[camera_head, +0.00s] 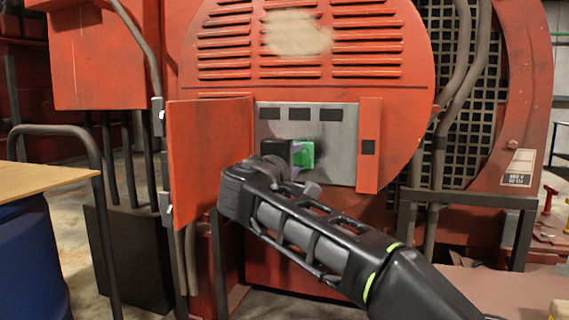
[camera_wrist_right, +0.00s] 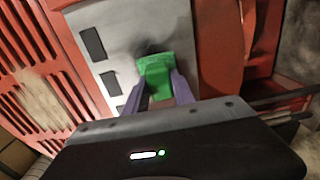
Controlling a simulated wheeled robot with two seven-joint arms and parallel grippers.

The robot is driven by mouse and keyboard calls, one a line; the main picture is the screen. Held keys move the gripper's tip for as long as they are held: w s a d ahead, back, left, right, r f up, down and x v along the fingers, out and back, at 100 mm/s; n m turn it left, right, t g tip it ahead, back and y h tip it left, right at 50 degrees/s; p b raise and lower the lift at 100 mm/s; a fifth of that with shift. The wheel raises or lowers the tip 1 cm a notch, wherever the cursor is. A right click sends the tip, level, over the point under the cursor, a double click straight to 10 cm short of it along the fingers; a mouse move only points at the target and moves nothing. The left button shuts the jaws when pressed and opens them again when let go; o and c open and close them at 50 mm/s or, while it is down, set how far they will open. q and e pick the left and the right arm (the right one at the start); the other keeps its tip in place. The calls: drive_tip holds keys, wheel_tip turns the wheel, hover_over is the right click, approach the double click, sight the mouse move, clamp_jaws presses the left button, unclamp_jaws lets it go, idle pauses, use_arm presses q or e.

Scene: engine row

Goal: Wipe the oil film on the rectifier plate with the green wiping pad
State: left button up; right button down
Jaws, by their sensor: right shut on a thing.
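The grey rectifier plate (camera_head: 340,135) is set in the front of the red machine, with dark rectangles along its top; it also shows in the wrist view (camera_wrist_right: 112,50). My right gripper (camera_head: 297,162) is in front of the plate's lower left part. Its purple fingers (camera_wrist_right: 160,88) are shut on the green wiping pad (camera_wrist_right: 156,68), which also shows in the head view (camera_head: 305,154). The pad is at or very close to the plate; contact is unclear. A dark smudge (camera_wrist_right: 150,48) shows just beyond the pad; whether it is oil film or shadow is unclear. My left gripper is out of view.
A red door (camera_head: 208,150) stands open left of the plate, and a narrow red flap (camera_head: 369,145) borders it on the right. A wooden board (camera_head: 40,178) on a blue drum (camera_head: 32,250) is at far left. A dark metal stand (camera_head: 470,200) is at the right.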

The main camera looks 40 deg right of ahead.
drive_tip(key=shift+s+d, duration=0.2)
drive_tip(key=shift+s, duration=0.1)
drive_tip(key=shift+s+d+f+b, duration=0.1)
drive_tip(key=shift+s+d+b, duration=0.45)
drive_tip(key=shift+s+d, duration=0.6)
drive_tip(key=shift+s, duration=0.2)
